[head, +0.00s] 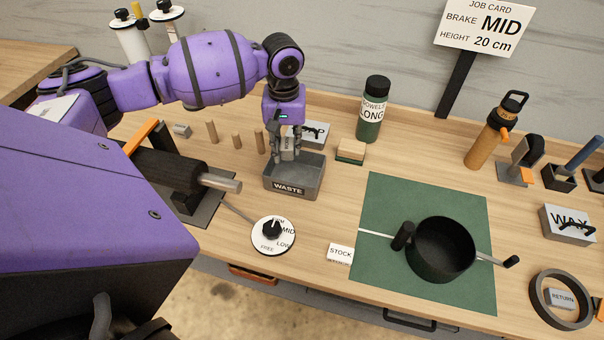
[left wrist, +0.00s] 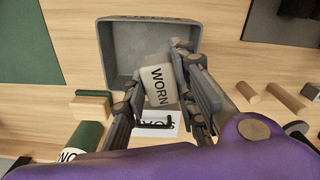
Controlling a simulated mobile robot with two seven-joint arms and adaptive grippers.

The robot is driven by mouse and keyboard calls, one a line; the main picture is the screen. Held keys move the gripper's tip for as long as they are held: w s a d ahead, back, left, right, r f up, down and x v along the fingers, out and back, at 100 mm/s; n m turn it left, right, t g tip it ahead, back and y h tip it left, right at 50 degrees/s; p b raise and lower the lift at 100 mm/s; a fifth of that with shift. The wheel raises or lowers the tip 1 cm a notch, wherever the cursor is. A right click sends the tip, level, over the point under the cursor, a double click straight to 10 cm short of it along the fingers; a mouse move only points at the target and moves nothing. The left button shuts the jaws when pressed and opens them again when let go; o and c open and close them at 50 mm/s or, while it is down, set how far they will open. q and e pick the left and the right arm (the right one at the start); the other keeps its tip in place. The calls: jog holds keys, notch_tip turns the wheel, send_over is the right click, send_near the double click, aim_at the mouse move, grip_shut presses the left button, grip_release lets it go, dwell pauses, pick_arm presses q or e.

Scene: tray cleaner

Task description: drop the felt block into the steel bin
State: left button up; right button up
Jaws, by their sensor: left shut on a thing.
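My left gripper (head: 289,150) is shut on a pale grey felt block (head: 288,144), which the fingers partly hide. In the left wrist view the felt block (left wrist: 157,84) shows the word WORN and sits tilted between the fingertips (left wrist: 160,95). The steel bin (head: 313,183), a grey open box labelled WASTE, stands on the bench just below the gripper. In the left wrist view the block overlaps the bin (left wrist: 113,55) near its rim; its exact height above the bin is hard to tell. The visible bin floor looks empty. My right gripper is not in view.
A lidded grey box (head: 318,131) stands close behind the bin. A green-based block (head: 350,152) and a green bottle (head: 372,110) are to its right. Several wooden pegs (head: 236,140) stand left. A dial (head: 273,236) is in front; a black pan (head: 440,250) sits on a green mat (head: 385,205).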

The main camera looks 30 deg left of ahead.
pick_arm(q)
notch_tip(320, 180, down, 5)
jog(key=shift+s+r+b, duration=0.1)
jog(key=shift+b, duration=1.15)
jog(key=shift+f, duration=0.3)
jog(key=shift+r, duration=0.15)
jog(key=o, duration=1)
jog(key=shift+r, duration=0.1)
notch_tip(320, 180, up, 12)
jog(key=shift+f, duration=0.1)
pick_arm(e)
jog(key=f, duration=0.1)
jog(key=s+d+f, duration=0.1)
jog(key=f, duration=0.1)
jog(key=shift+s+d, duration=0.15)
